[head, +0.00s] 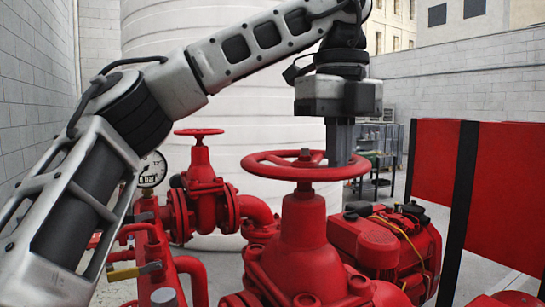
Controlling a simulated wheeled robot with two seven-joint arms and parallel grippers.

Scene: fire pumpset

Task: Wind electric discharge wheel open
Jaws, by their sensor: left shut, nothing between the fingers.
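A large red handwheel (305,166) sits level on top of a red valve (304,225) in the middle of the head view. My left gripper (340,160) points straight down from above, with its fingers shut and nothing held. The fingertips are at the right part of the wheel, seemingly inside the rim between hub and rim; whether they touch it I cannot tell. A smaller red handwheel (199,132) tops a second red valve (202,195) farther back at the left. My right gripper is not in view.
A pressure gauge (152,169) stands at the left behind my arm. A red motor (390,245) with a yellow cable is right of the valve. A red panel (507,190) with a black post stands at the right. A white tank (240,95) is behind.

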